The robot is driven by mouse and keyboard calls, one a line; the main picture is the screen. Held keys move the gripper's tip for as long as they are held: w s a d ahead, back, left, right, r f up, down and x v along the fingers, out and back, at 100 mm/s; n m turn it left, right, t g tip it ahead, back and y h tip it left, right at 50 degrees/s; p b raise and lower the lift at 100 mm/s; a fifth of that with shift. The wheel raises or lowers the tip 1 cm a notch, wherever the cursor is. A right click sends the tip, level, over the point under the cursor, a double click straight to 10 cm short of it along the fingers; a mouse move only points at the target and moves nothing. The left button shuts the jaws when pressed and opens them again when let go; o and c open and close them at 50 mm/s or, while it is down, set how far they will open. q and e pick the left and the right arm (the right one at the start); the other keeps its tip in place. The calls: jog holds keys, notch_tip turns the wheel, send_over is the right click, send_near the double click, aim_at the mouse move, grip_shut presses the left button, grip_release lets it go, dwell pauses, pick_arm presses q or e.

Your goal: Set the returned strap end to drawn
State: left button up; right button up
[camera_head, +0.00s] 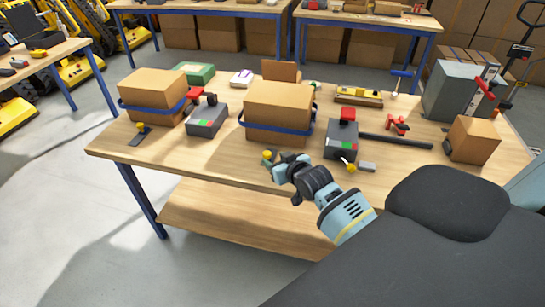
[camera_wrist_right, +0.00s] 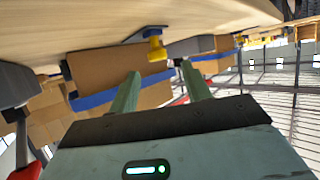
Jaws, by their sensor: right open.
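The middle carton (camera_head: 279,108) has a blue strap (camera_head: 268,130) around it. A yellow knob (camera_head: 268,156) stands in front of it, beside my right gripper (camera_head: 277,163). In the wrist view this knob (camera_wrist_right: 155,46) is on a dark plate, beyond and between the open, empty fingers (camera_wrist_right: 160,88). The left carton (camera_head: 152,92) also has a blue strap, with another yellow knob (camera_head: 141,126) on a dark plate before it. Grey red-handled devices stand beside the left carton (camera_head: 207,119) and middle carton (camera_head: 341,142). I cannot tell which strap end is the returned one.
A third yellow knob (camera_head: 349,165) is at the right device's front. A dark bar (camera_head: 395,141), small carton (camera_head: 472,140) and grey cabinet (camera_head: 455,92) stand to the right. A yellow level (camera_head: 358,93) and green box (camera_head: 194,73) lie behind. The table's front left is mostly clear.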

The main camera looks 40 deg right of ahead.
jog(key=shift+v, duration=1.25)
pick_arm(q)
jog(key=shift+r, duration=0.1)
